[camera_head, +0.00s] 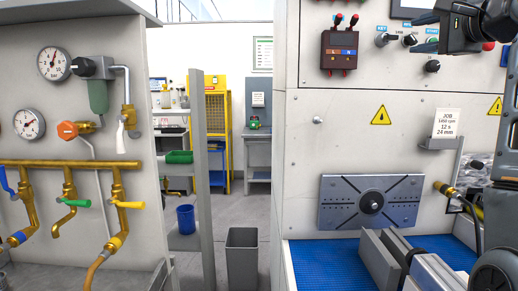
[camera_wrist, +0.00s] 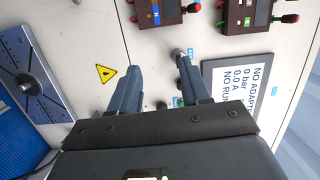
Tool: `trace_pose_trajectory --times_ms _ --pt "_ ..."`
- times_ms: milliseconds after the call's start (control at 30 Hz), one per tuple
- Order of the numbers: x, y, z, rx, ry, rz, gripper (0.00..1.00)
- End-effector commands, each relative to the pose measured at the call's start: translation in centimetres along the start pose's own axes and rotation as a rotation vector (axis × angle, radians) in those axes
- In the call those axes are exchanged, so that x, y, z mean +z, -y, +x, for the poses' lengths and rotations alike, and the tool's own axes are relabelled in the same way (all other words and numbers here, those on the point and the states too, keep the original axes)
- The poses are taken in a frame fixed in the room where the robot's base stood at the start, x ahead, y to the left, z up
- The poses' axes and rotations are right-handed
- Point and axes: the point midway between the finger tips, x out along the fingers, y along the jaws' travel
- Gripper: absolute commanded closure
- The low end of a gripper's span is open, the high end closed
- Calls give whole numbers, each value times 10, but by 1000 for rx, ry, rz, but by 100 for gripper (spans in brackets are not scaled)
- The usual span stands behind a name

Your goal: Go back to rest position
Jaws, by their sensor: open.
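My gripper (camera_head: 416,33) is at the top right in the head view, in front of the upper control panel. In the wrist view my gripper (camera_wrist: 157,64) shows two dark fingers spread apart, with only bare panel between them. It is open and empty. The grey knob (camera_wrist: 178,53) shows by the tip of one finger; I cannot tell whether they touch. My arm runs down the right edge of the head view.
A slotted grey plate (camera_head: 340,203) is on the panel above a blue mat (camera_head: 322,262). A job card (camera_head: 447,123) stands in a holder at right. Gauges (camera_head: 54,64) and brass pipes with valves (camera_head: 75,164) are at left. A grey bin (camera_head: 241,253) stands in the gap.

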Motion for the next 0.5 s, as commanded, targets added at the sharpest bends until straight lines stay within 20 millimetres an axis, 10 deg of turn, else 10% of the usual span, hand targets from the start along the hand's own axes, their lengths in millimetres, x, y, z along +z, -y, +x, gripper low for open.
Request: trace_pose_trajectory --times_ms 267,500 --pt "0 -66 9 27 -35 -48 53" --pt "8 -164 9 67 -82 -136 53"
